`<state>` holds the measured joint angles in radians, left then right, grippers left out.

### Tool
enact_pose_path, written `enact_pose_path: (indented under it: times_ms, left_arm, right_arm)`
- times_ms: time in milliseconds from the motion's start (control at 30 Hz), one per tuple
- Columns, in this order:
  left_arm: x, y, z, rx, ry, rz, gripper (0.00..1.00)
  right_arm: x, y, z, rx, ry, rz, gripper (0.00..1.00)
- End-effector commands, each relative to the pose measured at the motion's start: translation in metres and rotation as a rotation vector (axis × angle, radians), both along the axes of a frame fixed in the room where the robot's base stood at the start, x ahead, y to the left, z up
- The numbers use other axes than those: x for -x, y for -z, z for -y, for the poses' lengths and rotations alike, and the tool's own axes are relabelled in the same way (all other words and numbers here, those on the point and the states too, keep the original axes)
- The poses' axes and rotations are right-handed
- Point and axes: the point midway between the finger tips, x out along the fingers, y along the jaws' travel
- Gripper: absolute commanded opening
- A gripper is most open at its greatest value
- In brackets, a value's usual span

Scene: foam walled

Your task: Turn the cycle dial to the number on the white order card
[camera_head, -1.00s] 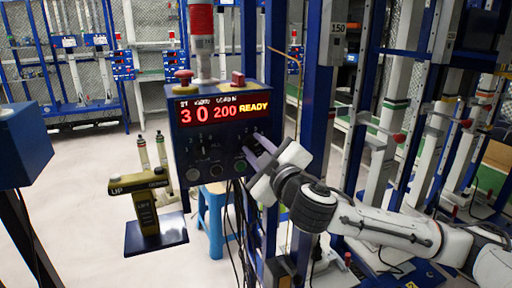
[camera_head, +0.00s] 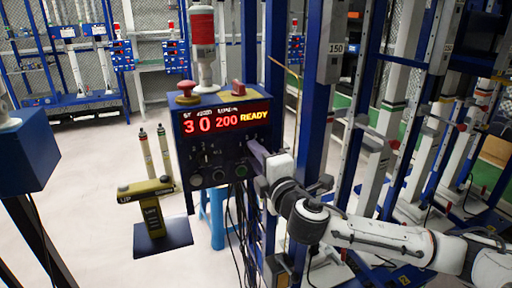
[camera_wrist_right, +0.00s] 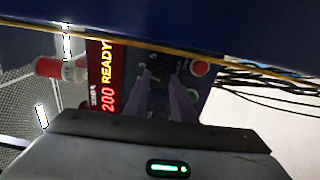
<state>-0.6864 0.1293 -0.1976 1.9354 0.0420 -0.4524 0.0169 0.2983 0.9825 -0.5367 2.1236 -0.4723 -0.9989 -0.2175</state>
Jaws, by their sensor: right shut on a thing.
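A blue control box (camera_head: 220,150) has a red display (camera_head: 225,119) reading 3, 0, 200 and READY. The cycle dial is on its front, hidden behind my right gripper in the head view. In the right wrist view a dark dial (camera_wrist_right: 160,77) sits between the fingertips, with small pale digits around it. My right gripper (camera_head: 257,152) reaches the right side of the panel from the right and is shut on the dial. In the right wrist view the gripper (camera_wrist_right: 163,92) points at the panel. I cannot make out a white order card. My left gripper is out of view.
A red mushroom button (camera_head: 187,91), a red switch (camera_head: 238,87) and a red lamp (camera_head: 202,25) top the box. Blue posts and a box marked 150 (camera_head: 336,48) stand close right. Cables hang below the panel. Pale floor lies left.

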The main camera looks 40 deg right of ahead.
Motion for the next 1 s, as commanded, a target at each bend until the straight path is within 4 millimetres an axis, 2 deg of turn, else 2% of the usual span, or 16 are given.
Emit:
enact_pose_path:
  times_ms: [33, 233, 500, 1000]
  left_arm:
    - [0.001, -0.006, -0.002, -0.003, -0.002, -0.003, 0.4]
    - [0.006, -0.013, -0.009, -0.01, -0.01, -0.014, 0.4]
    - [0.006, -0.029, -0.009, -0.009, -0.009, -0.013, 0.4]
    - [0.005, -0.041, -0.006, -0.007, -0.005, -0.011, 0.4]
  right_arm:
    - [0.0, -0.003, 0.0, 0.042, 0.0, -0.014, 0.01]
    - [0.0, -0.002, 0.0, 0.22, 0.0, -0.057, 0.01]
    - [0.0, 0.0, 0.0, 0.412, 0.0, -0.102, 0.01]
    - [0.0, 0.002, 0.0, 0.553, 0.0, -0.134, 0.01]
